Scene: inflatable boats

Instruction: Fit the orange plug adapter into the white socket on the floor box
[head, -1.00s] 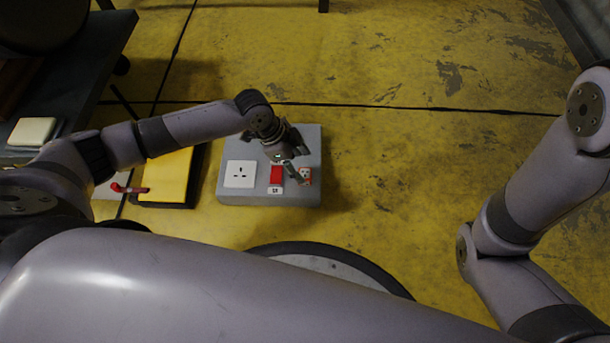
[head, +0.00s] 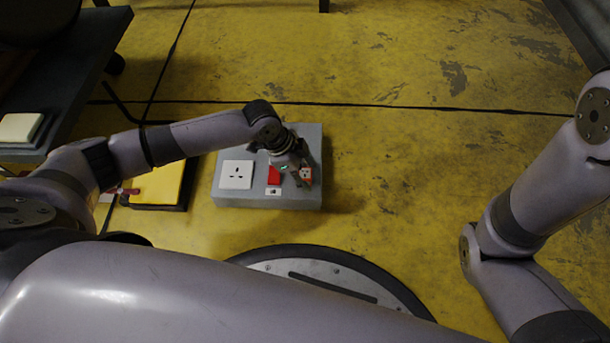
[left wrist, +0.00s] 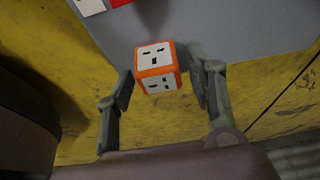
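The orange plug adapter (head: 306,173), a small cube with white slotted faces, is on the right part of the grey floor box (head: 290,200). The white socket (head: 236,174) is on the box's left part, with nothing in it. My left gripper (head: 298,178) is over the box's right part, at the adapter. In the left wrist view the adapter (left wrist: 157,68) lies between the tips of the open fingers of my left gripper (left wrist: 163,84), with a small gap visible at the right finger. My right gripper is out of view; only its arm shows.
A red switch (head: 274,174) is between the socket and the adapter. A yellow case (head: 160,186) with a red item lies on the floor left of the box. A dark bench (head: 75,70) stands at the far left. The yellow floor right of the box is clear.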

